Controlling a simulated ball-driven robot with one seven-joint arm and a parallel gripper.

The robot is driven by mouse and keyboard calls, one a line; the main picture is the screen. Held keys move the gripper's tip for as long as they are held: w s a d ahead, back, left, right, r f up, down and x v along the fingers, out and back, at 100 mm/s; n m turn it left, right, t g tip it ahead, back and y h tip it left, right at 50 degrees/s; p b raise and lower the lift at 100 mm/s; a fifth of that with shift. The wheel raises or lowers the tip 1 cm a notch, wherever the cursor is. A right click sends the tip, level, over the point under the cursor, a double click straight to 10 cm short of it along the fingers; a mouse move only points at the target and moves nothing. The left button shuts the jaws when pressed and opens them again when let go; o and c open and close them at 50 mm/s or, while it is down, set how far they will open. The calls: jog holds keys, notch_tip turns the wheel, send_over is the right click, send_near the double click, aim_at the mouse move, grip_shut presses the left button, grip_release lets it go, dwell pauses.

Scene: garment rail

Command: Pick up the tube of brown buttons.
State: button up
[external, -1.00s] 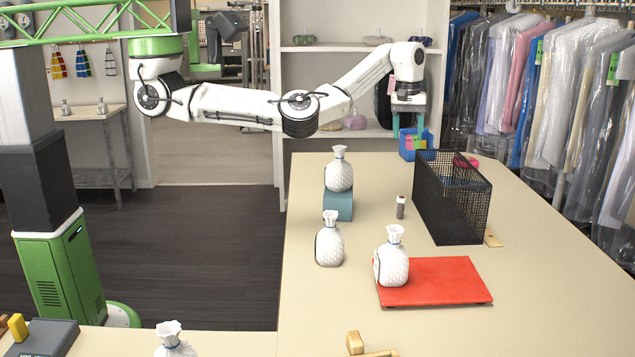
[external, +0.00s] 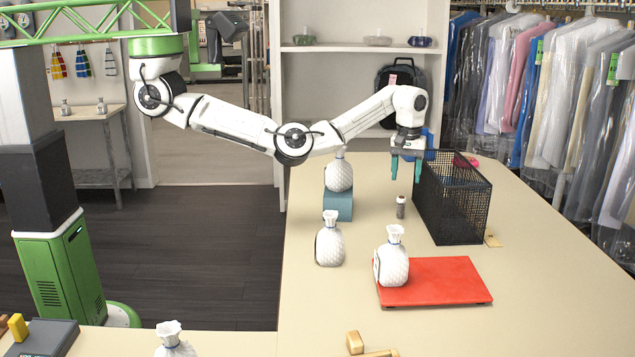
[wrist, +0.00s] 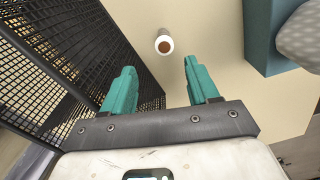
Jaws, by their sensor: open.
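The tube of brown buttons (external: 400,207) stands upright on the table, a small dark cylinder with a pale top, just left of the black mesh basket. In the wrist view the tube (wrist: 164,45) is seen from above as a white ring with brown inside, ahead of the fingertips and between their lines. My gripper (external: 405,184) points down above the tube, its teal fingers apart and empty. In the wrist view my gripper (wrist: 158,76) shows both fingers spread, with bare table between them. The fingers do not appear to touch the tube.
The black mesh basket (external: 451,205) stands close to the right of the tube. Another bottle (external: 392,266) stands on a red board (external: 445,284) nearer the front. The table between tube and block is clear.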

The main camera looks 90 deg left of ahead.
aim_at(402, 197)
notch_tip(402, 197, down, 4)
jog(key=shift+f, duration=0.25)
jog(key=shift+s+d+f+p, duration=0.15)
jog(key=shift+f+p, duration=0.15)
jog(key=shift+f, duration=0.6)
jog(key=shift+s+a+f+p, duration=0.1)
jog(key=shift+f+p, duration=0.25)
jog(key=shift+f, duration=0.6)
jog(key=shift+s+d+f+p, duration=0.15)
jog(key=shift+f+p, duration=0.15)
jog(key=shift+f, duration=0.6)
jog(key=shift+a, duration=0.1)
grip_shut()
